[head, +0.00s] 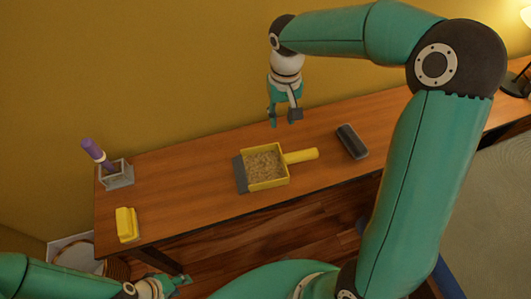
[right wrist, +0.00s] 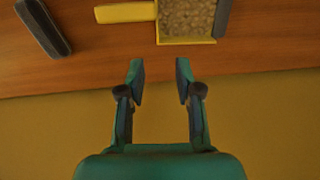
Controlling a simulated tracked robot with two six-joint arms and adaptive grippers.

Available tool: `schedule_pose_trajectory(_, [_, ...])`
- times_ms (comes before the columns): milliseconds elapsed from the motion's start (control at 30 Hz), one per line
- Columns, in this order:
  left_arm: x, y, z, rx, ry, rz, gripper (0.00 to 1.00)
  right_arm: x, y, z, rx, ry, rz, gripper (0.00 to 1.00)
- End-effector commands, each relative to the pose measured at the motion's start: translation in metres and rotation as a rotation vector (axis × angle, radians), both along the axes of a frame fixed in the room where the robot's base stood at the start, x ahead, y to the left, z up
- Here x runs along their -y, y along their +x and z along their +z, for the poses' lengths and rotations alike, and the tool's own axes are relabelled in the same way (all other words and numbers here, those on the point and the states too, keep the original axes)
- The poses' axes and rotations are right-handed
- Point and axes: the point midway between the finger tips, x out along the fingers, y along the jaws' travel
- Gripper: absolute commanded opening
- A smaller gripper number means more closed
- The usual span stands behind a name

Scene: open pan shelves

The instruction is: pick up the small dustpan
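The small yellow dustpan (head: 266,184) lies on the wooden table with brown granular material in its pan and a grey front lip at its left. Its yellow handle (head: 301,156) points right. In the right wrist view the handle (right wrist: 126,12) and part of the pan (right wrist: 186,41) show at the top edge. My right gripper (head: 284,122) hangs above the table's back edge, behind the dustpan and apart from it. It is open and empty, its two fingers apart in the right wrist view (right wrist: 160,70). My left gripper (head: 168,284) is low at the bottom left, far from the dustpan; its fingers look parted.
A dark oblong case (head: 352,142) lies right of the handle. A yellow block-like object (head: 127,224) and a clear holder (head: 117,176) with a purple-handled item (head: 94,151) stand at the left end. A mustard wall (head: 130,70) rises behind. The table's front right is clear.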

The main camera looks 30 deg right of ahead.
Motion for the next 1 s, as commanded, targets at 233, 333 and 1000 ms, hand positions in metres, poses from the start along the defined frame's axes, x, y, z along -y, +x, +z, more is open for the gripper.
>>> schedule_pose_trajectory(233, [0.0, -0.001, -0.006, -0.002, 0.0, -0.001, 0.4, 0.001, -0.002, -0.031, -0.005, 0.001, -0.002, 0.34])
schedule_pose_trajectory(333, [0.0, -0.001, -0.009, -0.002, 0.0, -0.001, 0.4, 0.001, -0.002, -0.053, -0.006, 0.001, -0.002, 0.34])
schedule_pose_trajectory(1000, [0.0, -0.001, -0.019, -0.002, 0.0, -0.001, 0.4, 0.001, 0.001, -0.138, -0.004, 0.001, 0.004, 0.34])
